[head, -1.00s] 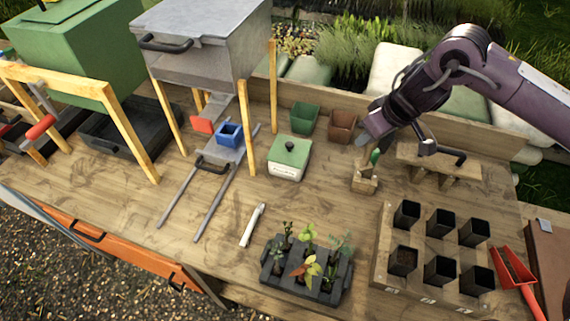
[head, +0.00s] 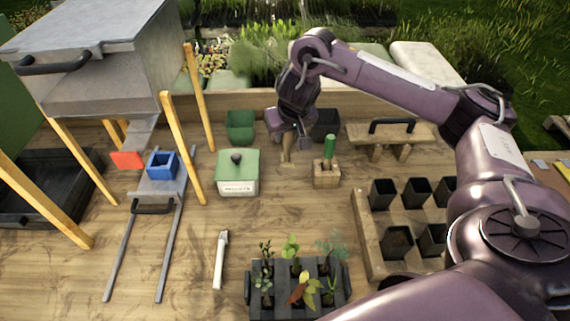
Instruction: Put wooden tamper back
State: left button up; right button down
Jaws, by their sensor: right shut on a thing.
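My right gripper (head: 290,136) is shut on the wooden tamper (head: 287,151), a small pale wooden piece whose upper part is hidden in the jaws. It is roughly upright, just left of a small wooden holder block (head: 325,179) and apart from it. I cannot tell whether its lower end touches the table. The block stands on the table with a green-handled tool (head: 330,147) upright in it. My left gripper is not in view.
A green-lidded box (head: 238,173) stands left of the block. A green pot (head: 240,125) and a dark pot (head: 326,122) stand behind. A wooden stand with a black handle (head: 391,133) is to the right. A seedling tray (head: 256,293) and a white tool (head: 220,262) lie in front.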

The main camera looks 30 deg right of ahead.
aim_at(286, 154)
notch_tip(286, 154, down, 4)
jog(key=shift+a+r+b, duration=0.1)
jog(key=shift+r+b, duration=0.05)
jog(key=shift+b, duration=0.5)
notch_tip(286, 154, down, 4)
jog(key=shift+r+b, duration=0.1)
jog(key=shift+b, duration=1.1)
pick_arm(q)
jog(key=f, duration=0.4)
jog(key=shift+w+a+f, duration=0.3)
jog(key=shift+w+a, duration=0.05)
pick_arm(e)
jog(key=shift+r, duration=0.1)
jog(key=c, duration=1.2)
grip_release()
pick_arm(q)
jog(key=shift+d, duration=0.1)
